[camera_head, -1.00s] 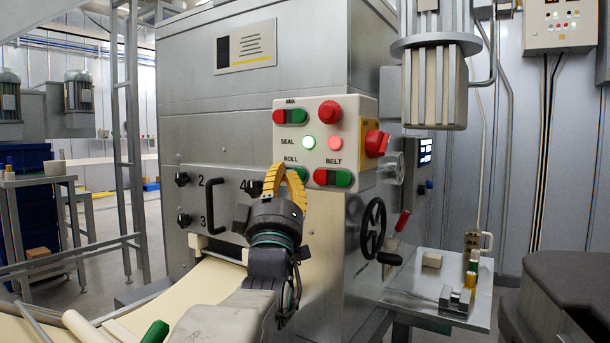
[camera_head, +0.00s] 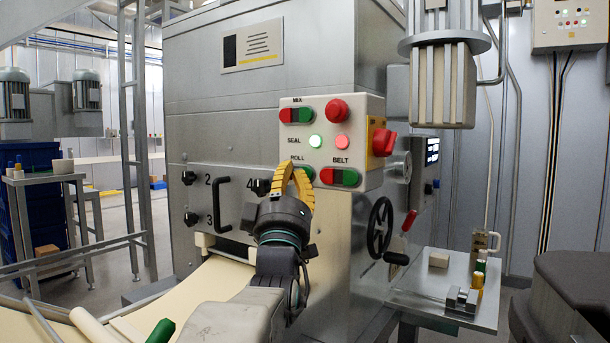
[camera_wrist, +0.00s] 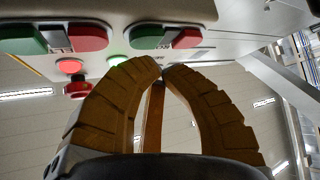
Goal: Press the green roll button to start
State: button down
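The control panel (camera_head: 362,152) is a pale box on the front of the grey machine. The ROLL pair sits at its lower left; its green button (camera_head: 309,173) shows just right of my fingers, and its red button is hidden behind them. In the wrist view, upside down, the green roll button (camera_wrist: 147,37) and its red partner (camera_wrist: 187,38) lie just beyond my fingertips. My gripper (camera_head: 290,166) has yellow fingers curved together, tips meeting, with nothing held. It also shows in the wrist view (camera_wrist: 163,72). I see a gap to the buttons there; contact is not evident.
The BELT pair (camera_head: 339,177) is right of ROLL, the MIX pair (camera_head: 296,115) above. A red rotary switch (camera_head: 383,142) is on the panel's side. A handwheel (camera_head: 379,228) and a side table (camera_head: 425,301) are at right; a dough sheet (camera_head: 205,285) lies below left.

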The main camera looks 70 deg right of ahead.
jog(key=shift+s+d, duration=0.2)
jog(key=shift+d, duration=0.6)
dwell(1.5)
jog(key=shift+a, duration=0.25)
jog(key=shift+w+a, duration=0.15)
jog(key=shift+a, duration=0.4)
dwell(1.0)
